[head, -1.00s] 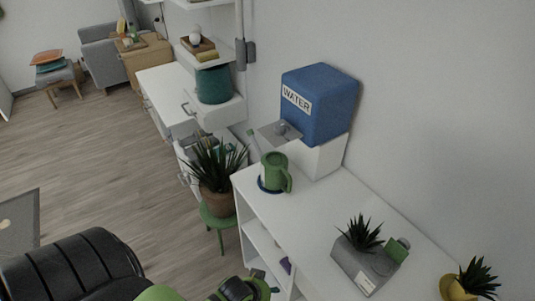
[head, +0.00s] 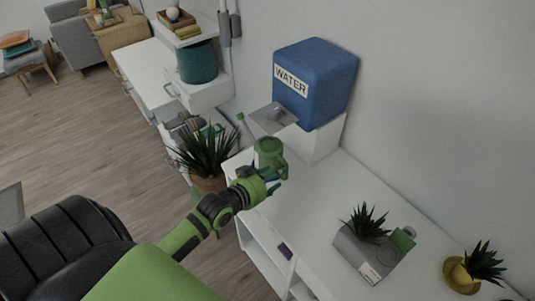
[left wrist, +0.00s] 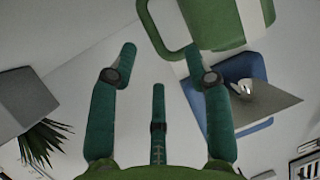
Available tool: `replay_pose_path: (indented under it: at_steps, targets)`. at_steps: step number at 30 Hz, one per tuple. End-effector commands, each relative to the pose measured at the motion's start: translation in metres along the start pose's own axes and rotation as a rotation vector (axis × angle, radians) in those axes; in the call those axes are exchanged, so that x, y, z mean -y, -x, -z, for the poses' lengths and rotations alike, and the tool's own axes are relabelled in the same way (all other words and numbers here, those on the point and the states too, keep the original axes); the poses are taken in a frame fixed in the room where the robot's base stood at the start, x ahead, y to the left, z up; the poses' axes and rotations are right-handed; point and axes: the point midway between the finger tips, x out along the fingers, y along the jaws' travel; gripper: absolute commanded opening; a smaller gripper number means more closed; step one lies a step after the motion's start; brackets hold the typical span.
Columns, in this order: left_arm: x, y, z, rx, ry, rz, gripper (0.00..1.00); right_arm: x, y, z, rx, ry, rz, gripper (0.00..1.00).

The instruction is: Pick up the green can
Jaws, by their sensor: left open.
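The green can (head: 269,153) is mug-like with a side handle. It stands upright at the far left end of the white desk, in front of the blue water dispenser. In the left wrist view the can (left wrist: 220,22) is at the top edge, partly cut off, with its handle toward the fingers. My left gripper (head: 268,181) is at the near side of the can, by its lower part and handle. Its three fingers (left wrist: 158,70) are spread open with nothing between them. Whether a fingertip touches the can I cannot tell. My right gripper is not in view.
The blue water dispenser (head: 315,78) with its metal tray (head: 262,118) stands just behind the can. A potted plant (head: 205,155) is left of the desk end. A grey planter (head: 362,255) and a yellow pot (head: 459,277) stand farther right. The desk middle (head: 325,205) is clear.

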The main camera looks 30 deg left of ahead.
Motion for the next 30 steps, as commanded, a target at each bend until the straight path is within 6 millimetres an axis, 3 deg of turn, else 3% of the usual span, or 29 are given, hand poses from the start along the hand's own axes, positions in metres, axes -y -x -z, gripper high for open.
replay_pose_path:
  at_steps: [15,25,26,29,30]
  targets:
    - [-0.009,-0.060,-0.003,0.000,-0.001,0.000,0.50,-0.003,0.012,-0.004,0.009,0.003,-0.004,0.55]
    - [-0.009,-0.067,-0.004,0.001,-0.001,-0.001,0.50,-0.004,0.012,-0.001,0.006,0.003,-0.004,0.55]
    - [-0.009,-0.067,-0.004,0.001,-0.001,-0.001,0.46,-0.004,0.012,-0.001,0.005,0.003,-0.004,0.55]
    - [-0.009,-0.067,-0.004,0.001,-0.001,-0.001,0.06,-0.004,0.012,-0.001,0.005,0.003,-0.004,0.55]
    - [-0.009,-0.067,-0.004,0.001,-0.001,-0.001,0.00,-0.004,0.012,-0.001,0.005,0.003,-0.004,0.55]
